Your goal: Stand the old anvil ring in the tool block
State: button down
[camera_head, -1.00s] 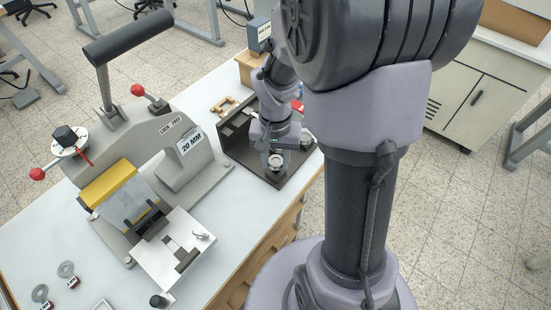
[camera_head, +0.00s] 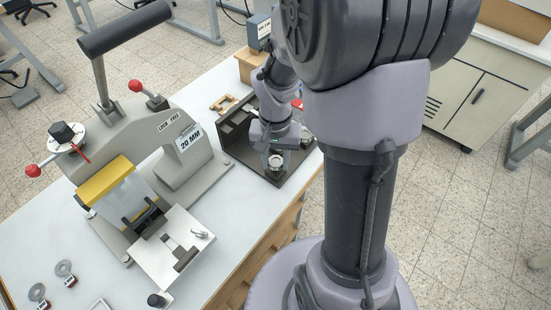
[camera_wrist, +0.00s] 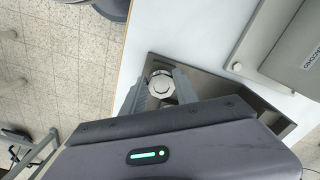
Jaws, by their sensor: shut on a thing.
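My gripper (camera_head: 276,158) is over the dark open tray (camera_head: 271,180) at the table's right edge. In the wrist view my gripper (camera_wrist: 161,88) has its two grey fingers on either side of a round, pale metal piece (camera_wrist: 162,84). I take this piece to be the old anvil ring; it also shows in the head view (camera_head: 276,162). It faces the wrist camera. I cannot tell whether its underside touches the tray. A small tan wooden piece (camera_head: 223,103) lies behind the tray. I cannot tell which thing is the tool block.
A large grey press (camera_head: 160,135) with a "20 MM" sign stands left of the tray. Two tagged grey rings (camera_head: 65,267) (camera_head: 38,291) lie at the front left. A labelled box (camera_head: 258,30) stands on a wooden block (camera_head: 250,66) behind. White tabletop is clear between press and tray.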

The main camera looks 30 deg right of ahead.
aim_at(275, 165)
jog(key=shift+f+b, duration=0.75)
jog(key=shift+f, duration=0.3)
jog(key=c, duration=0.9)
grip_release()
jog(key=shift+o, duration=0.2)
notch_tip(275, 165, up, 18)
jog(key=p, duration=0.8)
jog(key=shift+f, duration=0.25)
